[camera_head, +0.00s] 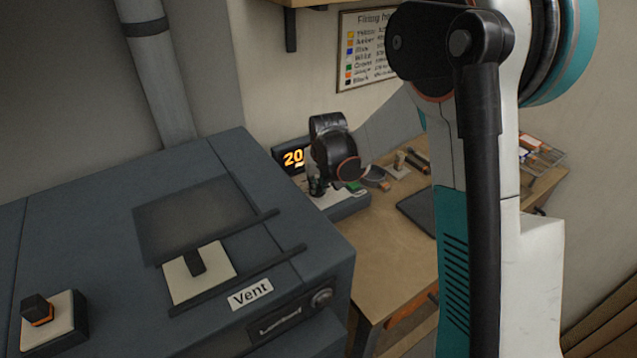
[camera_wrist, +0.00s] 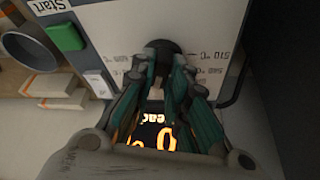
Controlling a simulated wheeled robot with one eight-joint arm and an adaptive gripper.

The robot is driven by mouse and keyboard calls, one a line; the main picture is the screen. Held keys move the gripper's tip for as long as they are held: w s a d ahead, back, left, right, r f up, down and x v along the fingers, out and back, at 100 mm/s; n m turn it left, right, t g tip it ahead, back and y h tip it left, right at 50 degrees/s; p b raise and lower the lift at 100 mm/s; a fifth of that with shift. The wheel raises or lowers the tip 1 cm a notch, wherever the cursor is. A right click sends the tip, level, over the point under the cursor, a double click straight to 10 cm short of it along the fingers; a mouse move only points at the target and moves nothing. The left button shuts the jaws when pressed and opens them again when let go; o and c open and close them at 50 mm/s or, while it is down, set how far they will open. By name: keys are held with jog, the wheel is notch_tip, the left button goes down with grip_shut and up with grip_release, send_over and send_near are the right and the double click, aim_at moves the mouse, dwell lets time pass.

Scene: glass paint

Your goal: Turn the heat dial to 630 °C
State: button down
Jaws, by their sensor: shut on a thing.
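The heat dial (camera_wrist: 161,46) is a dark round knob on a light panel in the wrist view, with temperature labels printed upside down around it. One label at the right (camera_wrist: 212,54) looks like 510 °C; the others are too small or covered to read surely. My gripper (camera_wrist: 166,58) is shut on the dial, one finger on each side. In the head view my gripper (camera_head: 318,187) is down at the control box (camera_head: 345,208), and the dial is hidden behind it. The display (camera_head: 291,158) shows orange digits starting with 20, the rest hidden.
A green button (camera_wrist: 65,36) marked Start is beside the dial. The large grey kiln (camera_head: 225,165) with a Vent slider (camera_head: 195,262) stands left of the wooden bench (camera_head: 395,245). A colour chart (camera_head: 367,50) hangs on the wall. Small items lie on the bench behind my arm.

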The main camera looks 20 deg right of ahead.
jog(key=shift+a+m+h, duration=0.1)
jog(key=shift+m+h, duration=0.2)
jog(key=shift+m, duration=0.5)
jog(key=c, duration=1.6)
grip_release()
jog(key=shift+w+f, duration=0.1)
jog(key=shift+o, duration=0.2)
jog(key=v, duration=1.2)
